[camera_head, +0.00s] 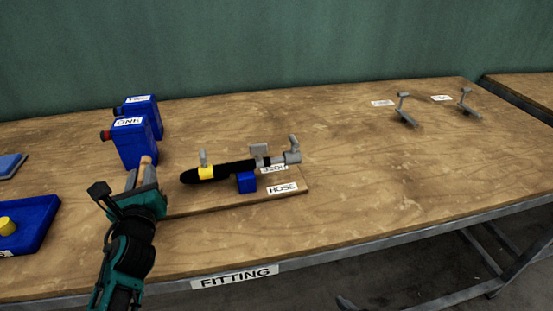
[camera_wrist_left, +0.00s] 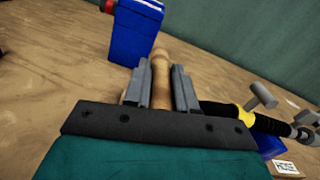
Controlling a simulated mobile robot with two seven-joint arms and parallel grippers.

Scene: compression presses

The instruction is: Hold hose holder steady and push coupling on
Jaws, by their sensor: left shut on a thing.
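My left gripper (camera_head: 142,176) is shut on a tan, round-ended wooden peg (camera_head: 147,163), at the left end of the hose board (camera_head: 225,203). In the left wrist view the peg (camera_wrist_left: 160,82) stands between the two grey fingers; its lower end is hidden. The black hose (camera_head: 232,168) lies along the board over a blue block (camera_head: 246,182). It has a yellow band (camera_head: 206,173) with a grey tab at its left part and a grey coupling (camera_head: 291,157) with an upright lever at its right end. I cannot tell how far the coupling sits on. My right gripper is out of view.
Two blue canisters (camera_head: 135,143) stand behind the gripper. A blue tray (camera_head: 28,226) with a yellow piece lies at the left. Two small grey lever pieces (camera_head: 404,112) stand at the back right. The table's middle right is clear, with its front edge (camera_head: 390,231) below.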

